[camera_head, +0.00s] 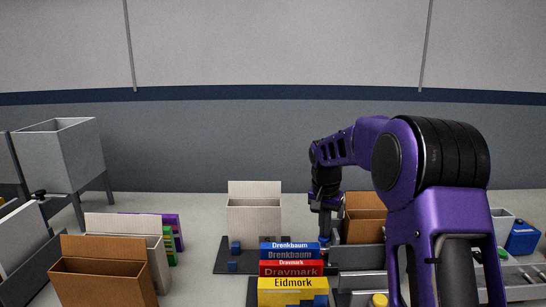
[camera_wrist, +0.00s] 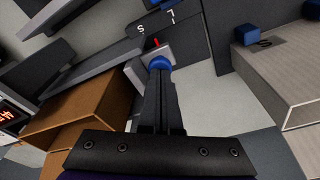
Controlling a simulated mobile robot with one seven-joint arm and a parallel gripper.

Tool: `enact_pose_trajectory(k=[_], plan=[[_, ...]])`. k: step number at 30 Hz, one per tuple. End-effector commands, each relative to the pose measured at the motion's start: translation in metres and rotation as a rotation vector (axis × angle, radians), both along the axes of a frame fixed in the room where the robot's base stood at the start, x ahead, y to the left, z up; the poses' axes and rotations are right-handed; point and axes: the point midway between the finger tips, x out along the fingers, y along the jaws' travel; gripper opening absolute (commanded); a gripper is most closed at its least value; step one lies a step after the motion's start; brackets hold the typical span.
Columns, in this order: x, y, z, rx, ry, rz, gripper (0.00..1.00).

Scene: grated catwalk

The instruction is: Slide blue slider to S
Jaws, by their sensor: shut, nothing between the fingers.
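In the wrist view a round blue knob (camera_wrist: 160,63), likely the blue slider, shows at the tips of my gripper (camera_wrist: 160,75), in front of a pale plate with a red mark. Whether the fingertips touch it is unclear. Behind it a dark panel (camera_wrist: 155,24) carries a white S on the left and an L on the right. The red mark is below and between these letters.
In the head view, stacked yellow (camera_head: 292,291), red and blue boxes stand in front of my gripper. A white bin (camera_head: 253,218) is left.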

Motion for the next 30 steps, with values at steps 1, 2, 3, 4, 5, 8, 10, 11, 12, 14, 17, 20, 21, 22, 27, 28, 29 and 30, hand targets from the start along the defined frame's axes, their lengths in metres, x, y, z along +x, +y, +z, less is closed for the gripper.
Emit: enact_pose_trajectory(k=[1,2,3,4,5,8,10,11,12,14,17,20,21,22,27,28,29,30], plan=[[0.0,0.0,0.0,0.0,0.0,0.0,0.0],[0.0,-0.001,0.0,0.0,0.001,0.0,0.0],[0.0,-0.001,0.0,0.0,0.001,0.0,0.0],[0.0,-0.002,0.0,0.0,0.001,-0.001,0.0],[0.0,-0.002,0.0,0.0,0.001,-0.001,0.0],[0.0,-0.004,0.0,0.0,0.001,-0.001,0.0],[0.0,-0.006,0.0,0.0,0.001,-0.002,0.0],[0.0,-0.006,0.0,0.0,0.001,-0.002,0.0],[0.0,-0.007,0.0,0.0,0.001,-0.002,0.0],[0.0,-0.009,0.0,0.0,0.001,-0.002,0.0],[0.0,-0.011,0.0,0.0,0.001,-0.001,0.0],[0.0,-0.013,0.0,0.0,0.001,-0.001,0.0],[0.0,-0.014,0.0,0.0,0.001,-0.001,0.0],[0.0,-0.014,0.0,-0.001,0.002,-0.001,0.0],[0.0,-0.016,0.0,0.0,0.001,-0.001,0.0],[0.0,-0.016,0.0,0.0,0.001,-0.001,0.0],[0.0,-0.016,0.0,0.0,0.001,-0.001,0.0],[0.0,-0.016,0.0,0.0,0.001,-0.001,0.0]])
